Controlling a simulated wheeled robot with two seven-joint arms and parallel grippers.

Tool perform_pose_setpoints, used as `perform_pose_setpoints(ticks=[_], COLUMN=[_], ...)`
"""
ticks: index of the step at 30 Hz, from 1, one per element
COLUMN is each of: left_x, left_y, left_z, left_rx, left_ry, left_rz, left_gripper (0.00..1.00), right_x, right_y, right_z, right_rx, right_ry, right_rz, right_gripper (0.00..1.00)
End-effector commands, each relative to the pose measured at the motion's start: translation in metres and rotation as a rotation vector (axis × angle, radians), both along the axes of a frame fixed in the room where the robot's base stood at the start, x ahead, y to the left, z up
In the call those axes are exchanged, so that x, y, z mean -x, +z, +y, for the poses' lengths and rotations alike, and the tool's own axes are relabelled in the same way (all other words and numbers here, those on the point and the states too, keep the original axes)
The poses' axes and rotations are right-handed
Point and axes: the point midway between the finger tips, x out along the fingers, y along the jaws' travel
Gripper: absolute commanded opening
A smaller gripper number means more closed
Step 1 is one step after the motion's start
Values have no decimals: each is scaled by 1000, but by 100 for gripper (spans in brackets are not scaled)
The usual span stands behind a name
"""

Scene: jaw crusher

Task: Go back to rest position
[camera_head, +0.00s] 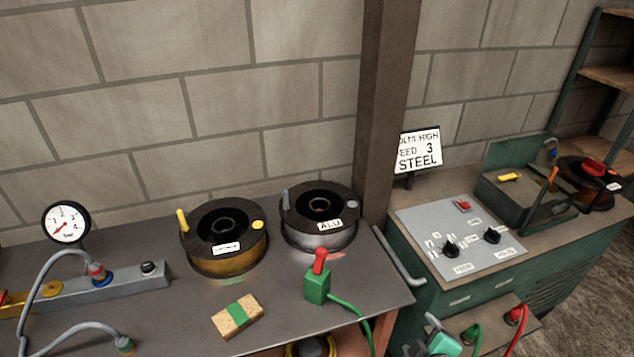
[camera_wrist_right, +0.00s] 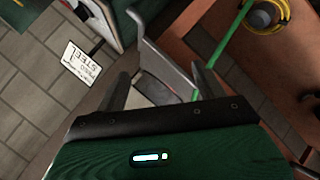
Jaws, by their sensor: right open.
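My right gripper (camera_head: 424,337) shows at the bottom edge of the head view, in front of the green welding machine (camera_head: 560,262). In the right wrist view my right gripper (camera_wrist_right: 163,85) has its dark fingers spread apart. A grey bent handle bar (camera_wrist_right: 165,65) shows beyond and between them, and nothing is clearly held. The same handle bar (camera_head: 398,256) stands at the left side of the machine in the head view. My left gripper is in neither view.
A sign (camera_head: 418,150) reads STEEL. Cables hang near the machine's front.

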Motion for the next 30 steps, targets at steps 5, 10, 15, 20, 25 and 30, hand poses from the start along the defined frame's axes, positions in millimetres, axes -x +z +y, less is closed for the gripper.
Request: perform_pose_setpoints(ticks=[5, 10, 15, 20, 25, 30], left_x=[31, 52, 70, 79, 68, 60], left_y=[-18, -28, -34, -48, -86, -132], left_z=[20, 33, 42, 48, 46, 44], left_rx=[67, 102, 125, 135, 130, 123], left_ry=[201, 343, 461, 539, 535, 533], left_rz=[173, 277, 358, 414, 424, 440], left_gripper=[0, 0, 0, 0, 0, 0], right_x=[65, 111, 151, 173, 161, 153], right_y=[-16, -21, -21, -30, -68, -114], right_z=[-8, -9, -8, -5, -4, -2], right_rx=[-270, -418, -519, -570, -561, -553], right_ry=[-263, -442, -586, -682, -682, -684], right_rz=[256, 424, 559, 648, 657, 672], right_gripper=[71, 71, 71, 71, 71, 71])
